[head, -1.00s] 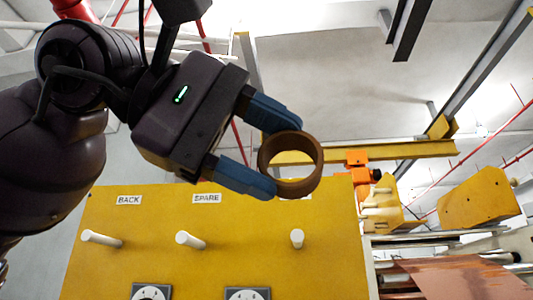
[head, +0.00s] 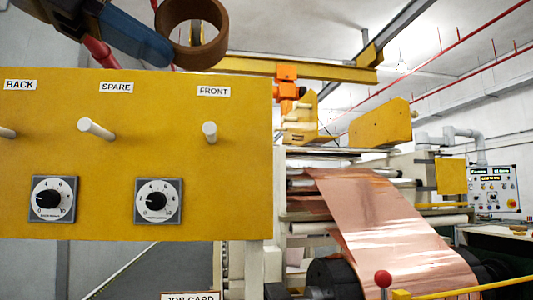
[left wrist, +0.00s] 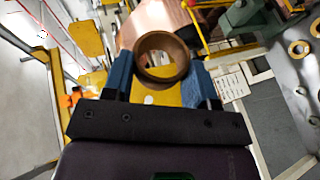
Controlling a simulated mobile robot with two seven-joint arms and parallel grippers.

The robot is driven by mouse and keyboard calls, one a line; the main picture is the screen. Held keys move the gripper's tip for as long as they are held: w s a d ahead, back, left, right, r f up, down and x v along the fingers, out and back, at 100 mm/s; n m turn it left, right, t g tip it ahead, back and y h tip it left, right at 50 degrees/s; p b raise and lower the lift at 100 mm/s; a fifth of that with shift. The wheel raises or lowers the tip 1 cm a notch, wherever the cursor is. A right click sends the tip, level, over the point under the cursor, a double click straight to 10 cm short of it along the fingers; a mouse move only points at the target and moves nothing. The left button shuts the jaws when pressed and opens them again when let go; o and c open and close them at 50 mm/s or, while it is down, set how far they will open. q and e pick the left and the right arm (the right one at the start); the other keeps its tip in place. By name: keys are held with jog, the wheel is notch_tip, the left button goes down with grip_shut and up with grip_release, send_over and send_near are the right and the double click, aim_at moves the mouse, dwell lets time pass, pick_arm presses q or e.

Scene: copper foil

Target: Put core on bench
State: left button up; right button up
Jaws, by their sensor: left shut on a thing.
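The core, a brown hollow ring (head: 203,56), is at the top of the head view, partly cut off by the frame edge. It also shows in the left wrist view (left wrist: 165,75), between two blue fingers. My left gripper (left wrist: 160,79) is shut on the ring, which sticks out beyond the fingertips. In the head view only part of this gripper shows at the upper left. A grey surface (left wrist: 285,75) with several brown rings is at the right of the left wrist view; I cannot tell whether it is the bench. My right gripper is not in view.
A yellow panel (head: 240,160) with white pegs, labelled BACK, SPARE and FRONT, stands below the core; the pegs are bare. Two dials (head: 157,201) are on it. A machine with copper foil (head: 370,215) and a red knob (head: 383,279) is at the right.

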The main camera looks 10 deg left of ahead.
pick_arm(q)
jog(key=w, duration=0.2)
jog(key=w+a, duration=0.1)
jog(key=w, duration=0.1)
jog(key=shift+w+a, duration=0.15)
jog(key=shift+w, duration=0.2)
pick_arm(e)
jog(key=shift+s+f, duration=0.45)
pick_arm(q)
jog(key=shift+s, duration=0.1)
